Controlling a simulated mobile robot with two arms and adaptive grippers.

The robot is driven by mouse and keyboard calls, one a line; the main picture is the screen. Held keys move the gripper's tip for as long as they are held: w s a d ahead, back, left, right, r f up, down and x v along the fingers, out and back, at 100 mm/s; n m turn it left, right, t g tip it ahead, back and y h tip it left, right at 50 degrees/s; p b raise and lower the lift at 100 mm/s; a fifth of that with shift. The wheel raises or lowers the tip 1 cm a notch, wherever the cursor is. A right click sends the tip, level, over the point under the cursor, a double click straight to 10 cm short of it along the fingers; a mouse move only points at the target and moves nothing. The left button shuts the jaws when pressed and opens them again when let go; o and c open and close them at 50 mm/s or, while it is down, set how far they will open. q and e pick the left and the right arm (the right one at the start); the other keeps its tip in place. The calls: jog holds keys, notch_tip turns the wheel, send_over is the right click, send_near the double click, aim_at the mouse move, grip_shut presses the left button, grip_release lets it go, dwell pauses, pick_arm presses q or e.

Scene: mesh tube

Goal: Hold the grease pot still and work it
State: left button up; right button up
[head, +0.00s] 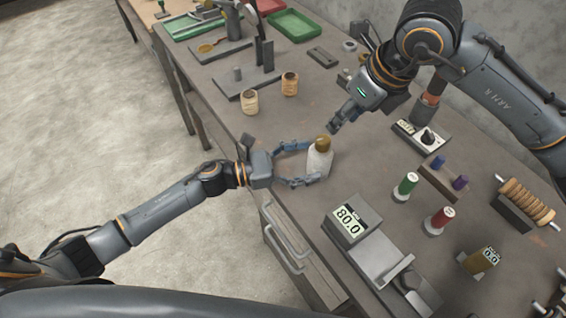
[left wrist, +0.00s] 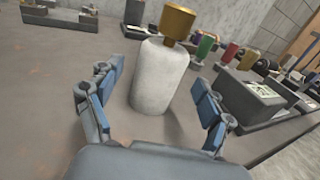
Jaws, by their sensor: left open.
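The grease pot (head: 319,163) is a white bottle with a brass-coloured cap (head: 323,143), standing upright on the workbench. My left gripper (head: 306,164) is open, with a finger on either side of the pot. In the left wrist view the white pot (left wrist: 160,78) stands between the two spread blue-padded fingers (left wrist: 155,105), with gaps visible on both sides. Its brass cap (left wrist: 177,22) is on top. My right gripper (head: 336,122) is just above and beyond the pot, pointing down toward the cap; whether its fingers are open or shut is unclear.
A scale reading 80.0 (head: 350,219) stands in front right of the pot.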

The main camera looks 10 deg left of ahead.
aim_at(320, 158)
pick_arm(q)
jog(key=shift+x, duration=1.8)
